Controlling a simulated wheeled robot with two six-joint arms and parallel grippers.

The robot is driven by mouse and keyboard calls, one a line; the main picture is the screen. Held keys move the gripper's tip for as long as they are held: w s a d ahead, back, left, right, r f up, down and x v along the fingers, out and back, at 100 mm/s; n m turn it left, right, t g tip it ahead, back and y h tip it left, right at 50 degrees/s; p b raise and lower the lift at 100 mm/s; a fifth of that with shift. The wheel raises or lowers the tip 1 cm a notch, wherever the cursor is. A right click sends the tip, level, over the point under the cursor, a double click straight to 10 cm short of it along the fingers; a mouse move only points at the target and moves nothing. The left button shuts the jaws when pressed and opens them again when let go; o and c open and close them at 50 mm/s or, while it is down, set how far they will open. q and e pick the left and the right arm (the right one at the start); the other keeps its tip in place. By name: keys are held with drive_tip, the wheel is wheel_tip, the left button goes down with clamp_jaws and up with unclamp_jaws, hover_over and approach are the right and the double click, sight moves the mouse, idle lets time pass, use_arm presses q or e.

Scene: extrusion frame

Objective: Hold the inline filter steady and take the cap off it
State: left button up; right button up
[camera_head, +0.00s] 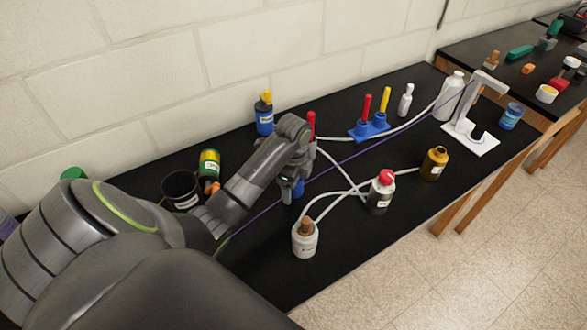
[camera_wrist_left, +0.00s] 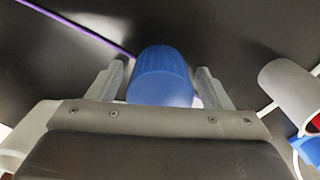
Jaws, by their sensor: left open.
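A blue ribbed cylinder with a paler end, which looks like the capped inline filter, stands between my left fingers in the left wrist view (camera_wrist_left: 163,78). In the head view its blue part (camera_head: 298,190) shows just below the left gripper (camera_head: 288,182), mostly hidden by the arm. The left gripper is open, with one finger on each side of the blue part (camera_wrist_left: 160,85). I cannot tell whether either finger touches it. Where cap and filter body meet is not clear. My right gripper is in neither view.
White hoses (camera_head: 340,191) and a purple line cross the black bench. A white bottle (camera_head: 305,240), a red-capped bottle (camera_head: 381,194) and an amber bottle (camera_head: 434,164) stand right of the gripper. A blue rack (camera_head: 369,131) is behind. A grey cylinder (camera_wrist_left: 288,85) is beside the right finger.

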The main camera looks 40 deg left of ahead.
use_arm(q)
drive_tip(key=shift+r, duration=0.1)
drive_tip(key=shift+r, duration=0.3)
wheel_tip(320, 180, up, 5)
drive_tip(key=shift+r+p, duration=0.2)
drive_tip(key=shift+p, duration=0.7)
wheel_tip(320, 180, up, 4)
drive_tip(key=p, duration=0.4)
drive_tip(key=shift+r+p, duration=1.05)
drive_tip(key=shift+p, duration=0.05)
